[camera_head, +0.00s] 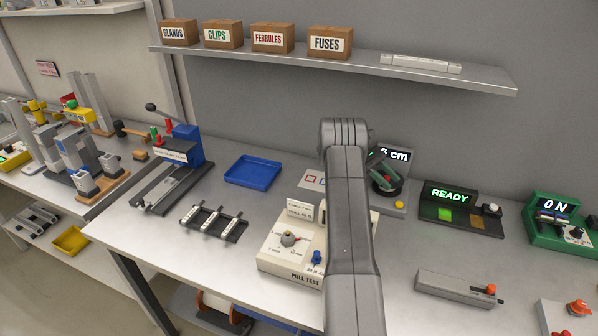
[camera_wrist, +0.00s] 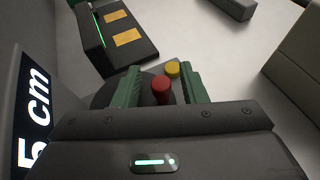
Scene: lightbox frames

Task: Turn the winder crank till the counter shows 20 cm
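The winder's counter (camera_head: 394,154) shows "5 cm" in white. My arm covers its left part in the head view, and the frame edge cuts it off in the wrist view (camera_wrist: 35,115), so a digit before the 5 may be hidden. The crank's red knob (camera_wrist: 161,90) stands between the two green fingers of my gripper (camera_wrist: 162,86). The fingers are apart, with a narrow gap visible on each side of the knob. The dark round winder body (camera_head: 386,188) shows beside my arm. A yellow button (camera_head: 399,205) is on its base, also in the wrist view (camera_wrist: 172,69).
A black READY unit (camera_head: 460,218) stands right of the winder, and a green ON unit (camera_head: 560,220) is farther right. A beige pull tester (camera_head: 290,260) is left of my arm. A blue tray (camera_head: 252,171) lies farther back left. A shelf (camera_head: 440,79) hangs above.

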